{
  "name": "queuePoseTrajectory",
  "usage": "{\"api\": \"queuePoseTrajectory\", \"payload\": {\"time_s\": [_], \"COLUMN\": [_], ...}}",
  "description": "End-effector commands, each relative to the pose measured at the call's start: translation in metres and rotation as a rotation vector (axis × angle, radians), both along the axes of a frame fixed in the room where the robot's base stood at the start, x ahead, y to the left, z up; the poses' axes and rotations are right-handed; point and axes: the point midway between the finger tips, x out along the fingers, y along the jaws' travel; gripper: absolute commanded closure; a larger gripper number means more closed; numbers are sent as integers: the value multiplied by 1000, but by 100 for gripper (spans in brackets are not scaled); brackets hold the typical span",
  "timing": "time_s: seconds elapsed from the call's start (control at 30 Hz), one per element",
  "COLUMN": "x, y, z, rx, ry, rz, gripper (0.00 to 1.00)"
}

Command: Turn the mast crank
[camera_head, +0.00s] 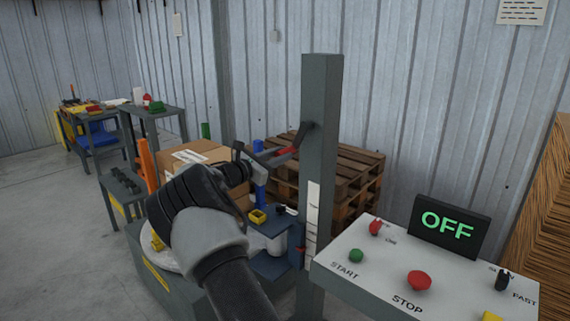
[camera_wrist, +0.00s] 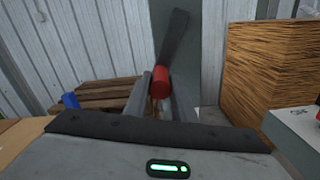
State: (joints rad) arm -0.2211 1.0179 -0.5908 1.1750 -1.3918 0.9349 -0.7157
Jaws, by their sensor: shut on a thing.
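The grey mast (camera_head: 321,95) stands upright right of the middle in the head view. Its crank has a dark arm (camera_head: 304,134) that slants down and left from the mast's side. The crank's red handle (camera_head: 287,152) is at the lower end of that arm. My gripper (camera_head: 274,155) comes from the left and is shut on the red handle. In the wrist view the red handle (camera_wrist: 161,82) sits between my two fingers, and the dark crank arm (camera_wrist: 174,38) rises up and slightly right from it. The handle's far end is hidden there.
A control panel (camera_head: 340,261) with buttons and an "OFF" display (camera_head: 447,226) stands at the right front. Wooden pallets (camera_head: 357,160) are stacked behind the mast. A cardboard box (camera_head: 190,150) and work tables (camera_head: 150,112) are to the left. Open floor lies at far left.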

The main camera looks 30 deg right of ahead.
Motion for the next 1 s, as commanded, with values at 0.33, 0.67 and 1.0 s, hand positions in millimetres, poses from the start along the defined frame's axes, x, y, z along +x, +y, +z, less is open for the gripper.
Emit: {"api": "queuePoseTrajectory", "payload": {"time_s": [0.33, 0.67, 1.0], "x": [25, 41, 49], "y": [9, 15, 18], "z": [18, 43, 70], "rx": [108, 212, 304], "ry": [-316, -610, -873], "rz": [2, 2, 3], "gripper": [100, 100, 100]}}
